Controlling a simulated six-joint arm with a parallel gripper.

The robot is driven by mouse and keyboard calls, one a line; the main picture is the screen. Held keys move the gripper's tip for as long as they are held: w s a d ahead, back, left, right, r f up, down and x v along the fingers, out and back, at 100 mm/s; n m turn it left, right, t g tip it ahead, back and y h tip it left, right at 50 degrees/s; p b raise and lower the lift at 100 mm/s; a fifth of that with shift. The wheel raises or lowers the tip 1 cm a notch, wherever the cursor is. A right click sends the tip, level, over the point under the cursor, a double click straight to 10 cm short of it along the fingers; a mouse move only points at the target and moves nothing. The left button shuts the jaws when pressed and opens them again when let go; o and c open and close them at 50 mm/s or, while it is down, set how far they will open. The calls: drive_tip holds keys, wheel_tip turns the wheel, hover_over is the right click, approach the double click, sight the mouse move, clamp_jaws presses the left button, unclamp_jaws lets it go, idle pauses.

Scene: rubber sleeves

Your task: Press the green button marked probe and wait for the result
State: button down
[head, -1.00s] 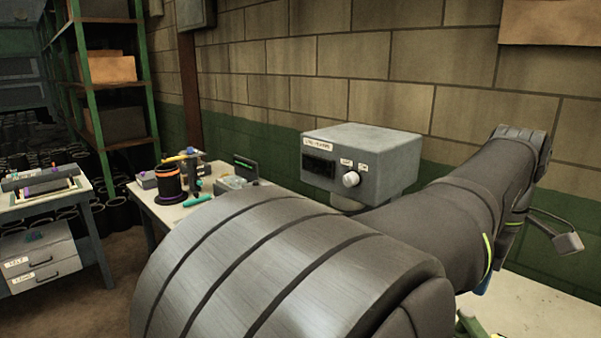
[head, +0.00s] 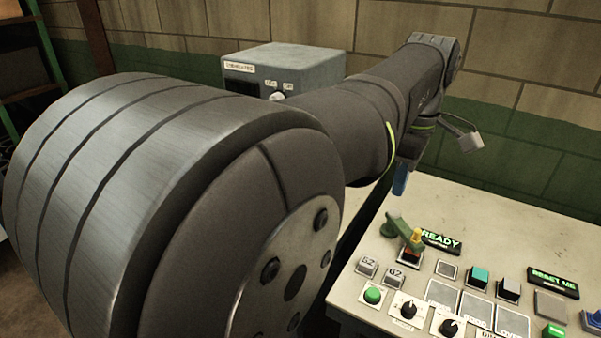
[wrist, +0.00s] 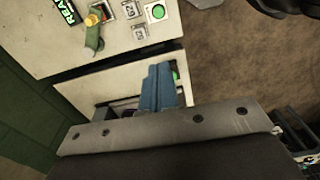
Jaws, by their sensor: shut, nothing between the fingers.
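A control panel (head: 460,205) with a pale top stands at the right in the head view. A round green button (head: 373,295) sits near its front left corner and also shows in the wrist view (wrist: 158,12). A second green button (head: 553,331) is at the lower right. I cannot read a probe mark beside either. A display (head: 440,241) reads "READY" in green. My gripper (wrist: 157,70) is shut and empty, its blue fingers beside the panel's edge in the wrist view, apart from the green button. In the head view the blue fingers (head: 400,180) show behind the panel's back left edge.
A green lever with a yellow tip (head: 405,236) rises from the panel. Grey keys (head: 367,267), black knobs (head: 408,309) and a second lit display (head: 554,282) are nearby. A grey box (head: 285,65) stands by the wall. My arm hides much of the left side.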

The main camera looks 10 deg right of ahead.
wheel_tip(320, 180, down, 11)
drive_tip(key=m+t+y, duration=0.3)
drive_tip(key=m, duration=0.1)
drive_tip(key=m+t, duration=0.5)
drive_tip(key=m, duration=0.5)
hover_over(377, 296)
wheel_tip(377, 296, down, 10)
drive_tip(key=shift+r, duration=0.2)
drive_tip(key=shift+f, duration=0.1)
drive_tip(key=shift+f, duration=4.3)
drive_tip(key=shift+f, duration=0.4)
